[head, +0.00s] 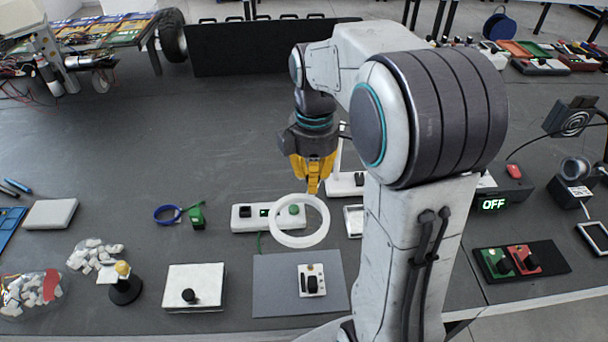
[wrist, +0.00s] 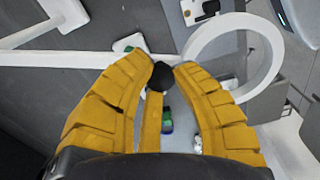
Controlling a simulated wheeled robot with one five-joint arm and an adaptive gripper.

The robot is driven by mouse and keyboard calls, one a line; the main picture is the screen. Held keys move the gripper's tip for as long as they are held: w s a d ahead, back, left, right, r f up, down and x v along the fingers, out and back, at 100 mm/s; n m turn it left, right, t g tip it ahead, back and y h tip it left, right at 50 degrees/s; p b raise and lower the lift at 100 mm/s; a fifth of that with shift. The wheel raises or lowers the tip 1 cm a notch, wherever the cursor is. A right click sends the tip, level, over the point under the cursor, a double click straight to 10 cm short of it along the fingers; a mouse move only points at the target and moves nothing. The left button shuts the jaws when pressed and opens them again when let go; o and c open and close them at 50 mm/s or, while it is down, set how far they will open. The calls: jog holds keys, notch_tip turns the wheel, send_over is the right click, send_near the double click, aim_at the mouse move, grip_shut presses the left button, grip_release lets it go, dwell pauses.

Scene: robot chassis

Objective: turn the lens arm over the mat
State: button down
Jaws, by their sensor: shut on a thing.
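The lens arm's white ring (head: 274,224) is raised above the bench; in the head view it lies across the white switch strip, beyond the far edge of the grey mat (head: 272,300). The ring also shows in the wrist view (wrist: 190,62), with its long white bar (wrist: 50,60) reaching left. My yellow gripper (head: 314,188) points down at the ring's far right side. In the wrist view its fingers (wrist: 163,78) close on a dark knob (wrist: 160,74) beside the ring. A small white board with black parts (head: 312,281) lies on the mat.
The white switch strip (head: 241,217) has a green button. A white box with a black knob (head: 195,287) stands left of the mat, and a black joystick with a yellow top (head: 125,284) farther left. My arm hides the area right of the mat.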

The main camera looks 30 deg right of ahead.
jog(key=shift+s+f, duration=0.15)
jog(key=shift+s, duration=0.05)
jog(key=c, duration=1)
grip_release()
jog(key=shift+w+r, duration=0.1)
jog(key=shift+r, duration=0.1)
jog(key=shift+r, duration=0.55)
notch_tip(320, 180, up, 11)
jog(key=shift+f, duration=0.15)
